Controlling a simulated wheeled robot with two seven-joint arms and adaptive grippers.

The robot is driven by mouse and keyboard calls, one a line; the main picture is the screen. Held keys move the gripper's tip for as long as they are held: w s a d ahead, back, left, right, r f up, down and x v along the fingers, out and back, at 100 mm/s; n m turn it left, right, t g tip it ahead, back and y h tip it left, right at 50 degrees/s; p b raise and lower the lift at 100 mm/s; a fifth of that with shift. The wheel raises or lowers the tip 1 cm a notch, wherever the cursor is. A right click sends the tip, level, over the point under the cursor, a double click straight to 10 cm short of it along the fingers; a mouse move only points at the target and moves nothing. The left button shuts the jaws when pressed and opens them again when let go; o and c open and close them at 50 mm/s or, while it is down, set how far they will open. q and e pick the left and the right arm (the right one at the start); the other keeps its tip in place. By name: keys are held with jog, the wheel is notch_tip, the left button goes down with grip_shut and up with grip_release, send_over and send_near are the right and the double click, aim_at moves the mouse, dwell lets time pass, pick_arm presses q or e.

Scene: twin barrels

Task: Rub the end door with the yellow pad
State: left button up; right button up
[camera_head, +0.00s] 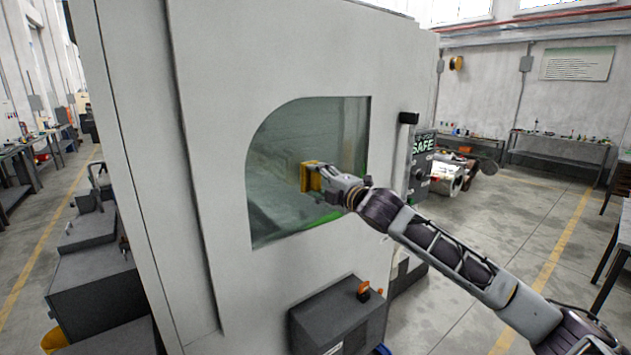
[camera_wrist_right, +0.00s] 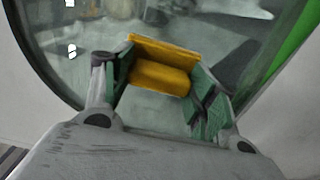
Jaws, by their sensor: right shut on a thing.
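The end door (camera_head: 215,130) is a large light grey panel with a dark glass window (camera_head: 285,150) in it. The yellow pad (camera_head: 309,177) is in front of the window, at its right half. My right gripper (camera_head: 322,178) is shut on the pad. In the right wrist view the pad (camera_wrist_right: 160,72) sits between the two green-lined fingers of the gripper (camera_wrist_right: 160,85), with the window glass behind it. I cannot tell whether the pad touches the glass. My left gripper is not in view.
A control panel (camera_head: 421,160) marked SAFE and a black handle (camera_head: 409,118) are right of the door. A dark grey box (camera_head: 338,315) juts out below the window. Open floor (camera_head: 500,220) lies to the right, with benches along the far wall.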

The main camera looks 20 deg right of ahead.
jog(key=shift+v, duration=1.55)
jog(key=shift+s, duration=0.1)
jog(key=shift+b+v, duration=0.35)
jog(key=shift+v, duration=1.05)
